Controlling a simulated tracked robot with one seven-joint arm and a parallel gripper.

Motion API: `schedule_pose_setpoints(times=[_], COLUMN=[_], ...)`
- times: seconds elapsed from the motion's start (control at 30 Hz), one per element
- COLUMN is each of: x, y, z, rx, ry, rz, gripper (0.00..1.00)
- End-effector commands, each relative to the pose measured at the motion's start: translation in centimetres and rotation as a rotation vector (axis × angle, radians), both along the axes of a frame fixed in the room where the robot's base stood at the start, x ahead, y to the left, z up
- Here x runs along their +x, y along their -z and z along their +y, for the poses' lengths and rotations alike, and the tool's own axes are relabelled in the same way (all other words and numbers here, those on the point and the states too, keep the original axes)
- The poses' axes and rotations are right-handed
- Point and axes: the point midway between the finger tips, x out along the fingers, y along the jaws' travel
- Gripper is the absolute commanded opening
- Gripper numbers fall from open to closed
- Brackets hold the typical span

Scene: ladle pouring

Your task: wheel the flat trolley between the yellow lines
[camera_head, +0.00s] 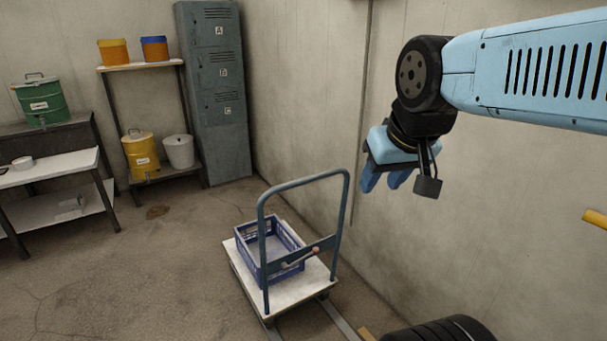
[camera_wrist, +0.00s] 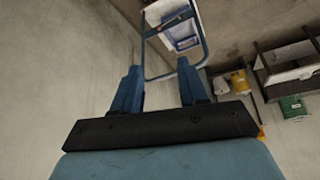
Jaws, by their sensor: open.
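The flat trolley (camera_head: 297,292) has a pale deck and a tall blue tube handle (camera_head: 300,182). A blue crate (camera_head: 262,262) stands on the deck. A lever with an orange tip (camera_head: 315,251) sits on a bar across the handle. My gripper (camera_head: 385,183) is open and empty, above and to the right of the handle, apart from it. In the wrist view the handle (camera_wrist: 206,45) shows beyond my open fingers (camera_wrist: 160,68). A small yellow patch (camera_head: 366,334) shows on the floor at the bottom edge. I cannot make out a pair of yellow lines.
Grey strips (camera_head: 338,319) lie on the floor by the trolley's near end. Black tyres (camera_head: 440,330) are at the bottom right. A concrete wall (camera_head: 480,220) runs close along the right. Lockers (camera_head: 215,95), shelves and a bench (camera_head: 50,168) stand behind. The floor at left is clear.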

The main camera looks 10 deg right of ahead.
Motion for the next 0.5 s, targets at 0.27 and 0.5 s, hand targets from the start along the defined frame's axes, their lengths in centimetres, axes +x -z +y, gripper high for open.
schedule_pose_setpoints(times=[0.27, 0.5], x=[0.0, 1.1], y=[0.0, 0.1], z=[0.0, -0.3], rx=[0.0, 0.002], ry=[0.0, 0.025], rz=[0.0, -0.013], gripper=[0.43, 0.51])
